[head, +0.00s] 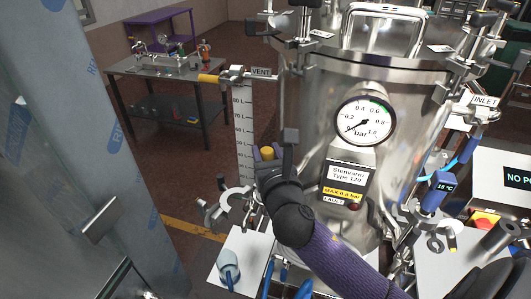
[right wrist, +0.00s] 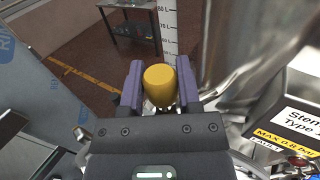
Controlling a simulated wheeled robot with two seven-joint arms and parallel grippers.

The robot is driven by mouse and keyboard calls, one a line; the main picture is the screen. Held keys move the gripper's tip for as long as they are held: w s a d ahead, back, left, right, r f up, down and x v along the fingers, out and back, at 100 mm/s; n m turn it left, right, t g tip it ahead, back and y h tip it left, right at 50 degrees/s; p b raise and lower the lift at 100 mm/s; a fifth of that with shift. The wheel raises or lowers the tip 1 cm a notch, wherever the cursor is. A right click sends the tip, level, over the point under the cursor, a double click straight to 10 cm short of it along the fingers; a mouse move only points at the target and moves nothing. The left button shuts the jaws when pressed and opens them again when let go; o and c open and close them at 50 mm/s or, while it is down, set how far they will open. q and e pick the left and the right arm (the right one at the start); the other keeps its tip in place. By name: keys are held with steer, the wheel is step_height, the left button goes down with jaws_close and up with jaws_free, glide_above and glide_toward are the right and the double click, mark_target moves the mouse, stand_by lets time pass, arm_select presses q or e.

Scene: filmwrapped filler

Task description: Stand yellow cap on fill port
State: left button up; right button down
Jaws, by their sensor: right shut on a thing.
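The yellow cap (head: 267,152) is a short rounded cylinder held upright in my right gripper (head: 270,160), in front of the steel vessel's left side. In the right wrist view the cap (right wrist: 160,85) sits between the two purple-grey fingers of the right gripper (right wrist: 160,88), which are shut on it. Its lower end is hidden by the gripper body. No fitting is clearly labelled as the fill port, and I cannot tell which one it is. My left gripper is not in view.
The steel vessel (head: 310,90) carries a pressure gauge (head: 365,121) and clamps around its lid. A film-wrapped panel (head: 60,130) stands at left. A workbench (head: 165,68) is farther back.

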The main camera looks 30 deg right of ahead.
steer(key=shift+r, duration=0.1)
steer(key=shift+f+b, duration=1.3)
steer(key=shift+f, duration=1.05)
steer(key=shift+p, duration=0.3)
steer(key=shift+r, duration=0.1)
steer(key=shift+f, duration=0.75)
